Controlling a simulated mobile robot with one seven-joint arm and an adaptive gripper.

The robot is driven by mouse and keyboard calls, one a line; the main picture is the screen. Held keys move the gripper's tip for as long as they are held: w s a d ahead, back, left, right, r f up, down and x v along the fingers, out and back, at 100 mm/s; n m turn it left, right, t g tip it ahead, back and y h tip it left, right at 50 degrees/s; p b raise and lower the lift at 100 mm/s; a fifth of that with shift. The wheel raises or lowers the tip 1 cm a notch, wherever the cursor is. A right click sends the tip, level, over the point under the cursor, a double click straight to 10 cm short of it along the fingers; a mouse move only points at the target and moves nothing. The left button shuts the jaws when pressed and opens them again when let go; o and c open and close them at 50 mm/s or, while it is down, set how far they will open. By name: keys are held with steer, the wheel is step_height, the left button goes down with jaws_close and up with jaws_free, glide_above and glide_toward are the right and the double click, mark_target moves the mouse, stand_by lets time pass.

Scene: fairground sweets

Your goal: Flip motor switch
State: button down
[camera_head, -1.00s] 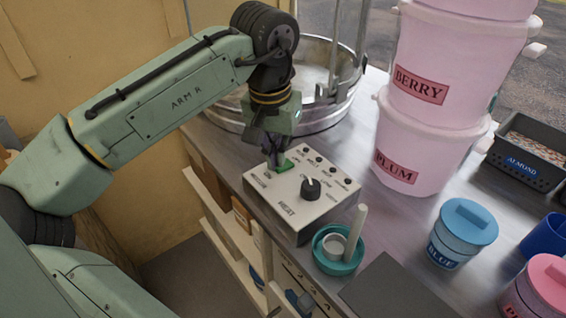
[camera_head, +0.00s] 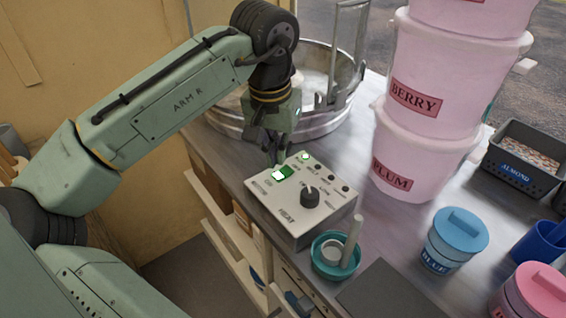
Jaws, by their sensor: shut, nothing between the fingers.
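The control box (camera_head: 325,218) is a grey-white panel on the metal counter, with a black heat knob (camera_head: 310,196) and a row of small indicator lamps. The motor switch (camera_head: 283,174) is a green rocker at the panel's back left, and it glows bright white-green. One small lamp (camera_head: 305,156) at the panel's back edge is lit green; the other lamps are dark. My gripper (camera_head: 273,164) points down just behind the switch, shut and empty. Its tips are very near the switch; I cannot tell whether they touch it.
A round metal pan (camera_head: 322,122) stands behind the gripper. Pink BERRY (camera_head: 440,75) and PLUM (camera_head: 415,165) tubs are stacked to the right. A teal bowl (camera_head: 323,270) with a white stick sits in front of the box. A blue jar (camera_head: 452,240) stands at the right.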

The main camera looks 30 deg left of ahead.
mark_target(278, 176)
steer(key=shift+r+p, duration=1.4)
steer(key=shift+r, duration=0.4)
